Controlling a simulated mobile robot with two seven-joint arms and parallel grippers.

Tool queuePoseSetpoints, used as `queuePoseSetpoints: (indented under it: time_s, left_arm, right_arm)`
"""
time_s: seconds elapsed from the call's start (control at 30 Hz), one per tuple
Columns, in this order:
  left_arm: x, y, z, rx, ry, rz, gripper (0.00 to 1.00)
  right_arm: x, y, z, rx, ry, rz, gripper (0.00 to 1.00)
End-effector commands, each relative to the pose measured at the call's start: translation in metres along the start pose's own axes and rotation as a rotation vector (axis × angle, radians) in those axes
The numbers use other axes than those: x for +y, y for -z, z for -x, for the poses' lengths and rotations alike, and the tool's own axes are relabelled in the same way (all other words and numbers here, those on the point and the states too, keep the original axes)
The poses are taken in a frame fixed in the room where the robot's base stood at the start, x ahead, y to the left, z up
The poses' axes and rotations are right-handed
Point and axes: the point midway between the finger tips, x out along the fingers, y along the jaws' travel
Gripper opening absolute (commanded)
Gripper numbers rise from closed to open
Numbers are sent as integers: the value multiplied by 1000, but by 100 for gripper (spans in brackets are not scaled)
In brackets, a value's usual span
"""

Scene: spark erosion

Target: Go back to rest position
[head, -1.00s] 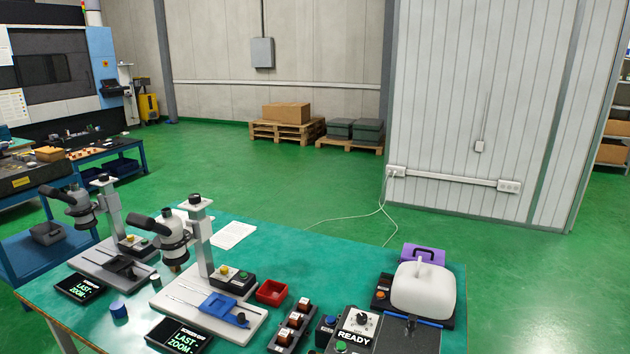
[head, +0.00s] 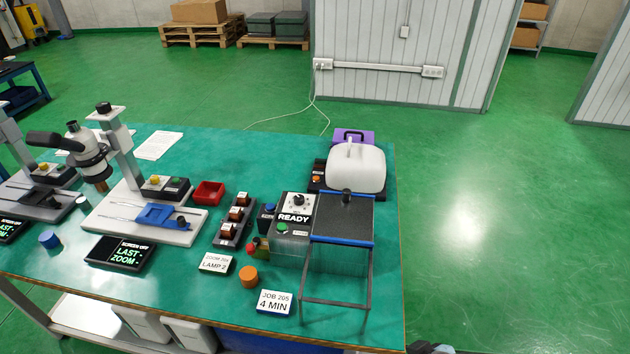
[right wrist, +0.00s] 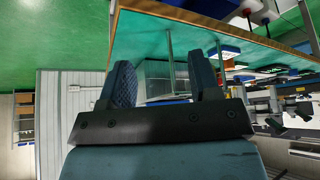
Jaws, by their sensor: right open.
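My right gripper (right wrist: 160,66) shows in the right wrist view with its two dark fingers wide apart. Nothing is held between them; the green-topped bench and the clear-sided stand show beyond the gap. At the bottom edge of the head view, just right of the bench's front corner, a small dark part shows that may be my right arm. My left gripper is in neither current view.
The green bench (head: 120,270) carries two microscopes, a red tray (head: 208,192), a READY box (head: 294,212), a wire-legged stand (head: 342,220), a white-covered device (head: 356,168) and an orange cylinder (head: 248,277). Green floor (head: 480,240) right of the bench is clear.

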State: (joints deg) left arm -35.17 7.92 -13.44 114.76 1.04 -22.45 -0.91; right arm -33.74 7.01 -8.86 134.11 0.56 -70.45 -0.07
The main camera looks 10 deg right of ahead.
Motion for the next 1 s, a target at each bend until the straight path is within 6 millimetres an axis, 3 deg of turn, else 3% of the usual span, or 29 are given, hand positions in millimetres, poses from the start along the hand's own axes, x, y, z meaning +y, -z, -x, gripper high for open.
queuePoseSetpoints:
  time_s: [0.03,0.3,0.57,0.6,0.63,0.8,1.0]
  left_arm:
    - [0,-7,-6,2,0,2,0]
    - [0,-35,-24,-14,-2,15,0]
    - [0,-58,-42,-19,-3,28,0]
    - [0,-38,-29,-24,-3,29,0]
    - [0,-32,-25,-28,-2,28,0]
    - [0,8,-1,5,2,19,0]
    - [-1,41,24,12,10,4,0]
  right_arm:
    - [-3,-6,-18,26,6,2,57]
    - [-23,-21,-95,237,48,9,57]
    - [-45,-44,-157,452,90,5,57]
    - [-45,-32,-136,462,89,6,57]
    - [-44,-27,-126,461,87,8,57]
    - [-42,-11,-94,464,79,18,57]
    - [-39,8,-56,472,71,31,57]
